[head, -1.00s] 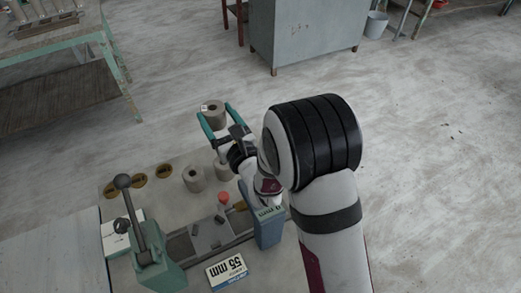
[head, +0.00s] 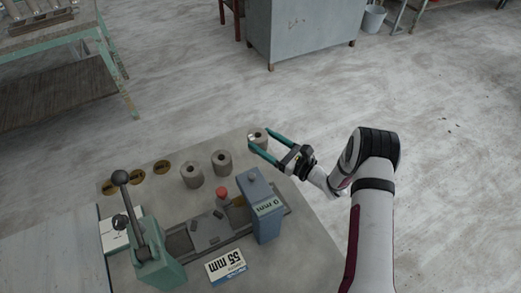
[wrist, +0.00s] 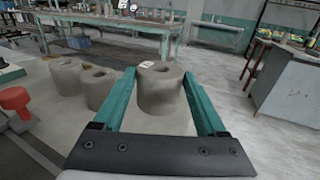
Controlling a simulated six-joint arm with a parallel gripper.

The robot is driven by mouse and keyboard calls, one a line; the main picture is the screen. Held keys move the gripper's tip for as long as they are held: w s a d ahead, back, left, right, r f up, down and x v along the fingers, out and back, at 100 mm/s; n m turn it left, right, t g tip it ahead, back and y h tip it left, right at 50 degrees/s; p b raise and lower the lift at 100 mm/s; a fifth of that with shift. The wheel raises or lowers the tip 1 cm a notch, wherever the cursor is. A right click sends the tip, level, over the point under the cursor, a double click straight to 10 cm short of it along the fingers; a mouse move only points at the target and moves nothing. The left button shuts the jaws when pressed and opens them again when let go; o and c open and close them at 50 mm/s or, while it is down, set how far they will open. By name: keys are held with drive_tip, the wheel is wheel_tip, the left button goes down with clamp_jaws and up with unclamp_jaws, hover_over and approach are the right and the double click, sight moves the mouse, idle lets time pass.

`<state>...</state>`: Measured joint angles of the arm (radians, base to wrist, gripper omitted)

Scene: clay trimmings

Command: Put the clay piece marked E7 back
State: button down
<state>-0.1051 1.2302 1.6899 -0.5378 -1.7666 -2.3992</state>
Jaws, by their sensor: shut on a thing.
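My gripper (head: 262,139) is shut on a grey clay piece (head: 257,134), a thick ring with a hole in its top. The piece is upright between the teal fingers, at the right end of a row on the bench, near the bench's far edge. In the wrist view the held clay piece (wrist: 160,92) bears a small white tag on its rim; the mark is too small to read. I cannot tell whether its base touches the bench. Two similar clay pieces stand to its left, one nearer (head: 221,162) and one farther along (head: 191,175).
Several gold-and-dark discs (head: 136,177) lie left of the pieces. A blue block marked 0 mm (head: 262,212), a red knob (head: 221,192), a green lever stand (head: 155,258) and a 55 mm card (head: 226,267) occupy the bench's front. The bench's right side is clear.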

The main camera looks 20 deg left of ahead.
drive_tip(key=shift+a+f, duration=0.2)
drive_tip(key=shift+f, duration=0.55)
drive_tip(key=shift+a+f, duration=0.2)
drive_tip(key=shift+f, duration=0.6)
drive_tip(key=shift+a+f, duration=0.2)
drive_tip(key=shift+f, duration=0.55)
drive_tip(key=shift+f, duration=0.15)
